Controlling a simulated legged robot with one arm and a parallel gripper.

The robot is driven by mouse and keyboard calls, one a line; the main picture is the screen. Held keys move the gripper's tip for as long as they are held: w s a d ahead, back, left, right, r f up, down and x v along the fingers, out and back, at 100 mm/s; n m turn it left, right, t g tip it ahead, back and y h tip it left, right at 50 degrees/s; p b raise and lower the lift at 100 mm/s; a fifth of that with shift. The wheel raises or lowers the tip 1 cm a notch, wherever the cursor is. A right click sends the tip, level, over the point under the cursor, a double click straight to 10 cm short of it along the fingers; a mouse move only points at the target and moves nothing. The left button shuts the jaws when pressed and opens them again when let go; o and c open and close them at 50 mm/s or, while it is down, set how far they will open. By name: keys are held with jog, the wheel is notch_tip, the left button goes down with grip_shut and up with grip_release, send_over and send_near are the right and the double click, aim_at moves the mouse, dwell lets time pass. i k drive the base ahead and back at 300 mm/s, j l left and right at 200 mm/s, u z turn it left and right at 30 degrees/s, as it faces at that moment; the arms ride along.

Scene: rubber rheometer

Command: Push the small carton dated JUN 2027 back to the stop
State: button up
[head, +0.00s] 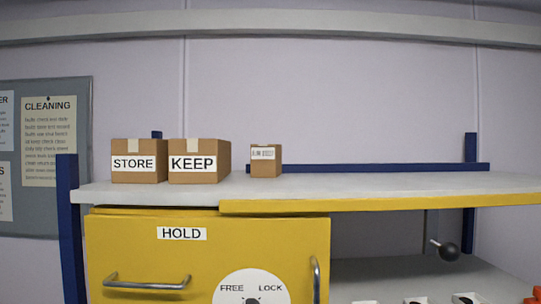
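A small brown carton (265,167) stands upright on the white shelf (400,184), to the right of two bigger cartons. It has a white label on its front, but the print is too small to read, so I cannot tell its date. A blue rail (390,167) runs along the back of the shelf, behind and to the right of the small carton. I cannot tell the gap between the carton and the rail. My gripper is not in view.
Cartons marked STORE (139,176) and KEEP (193,177) stand at the shelf's left. The shelf's right is clear. Below are a yellow HOLD cabinet (130,250) with handles and a FREE/LOCK dial (249,288), and a black knob (449,252). Blue posts (68,220) flank the shelf.

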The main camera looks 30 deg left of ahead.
aim_at(265, 160)
jog(key=j+z, duration=0.15)
jog(key=z, duration=0.25)
jog(key=k+j+z, duration=0.1)
jog(key=z, duration=0.25)
jog(key=k+j+z, duration=0.35)
jog(key=k+j, duration=0.2)
jog(key=j, duration=0.15)
jog(key=k+j+z, duration=0.3)
jog(key=k+j, duration=0.45)
jog(key=k, duration=0.1)
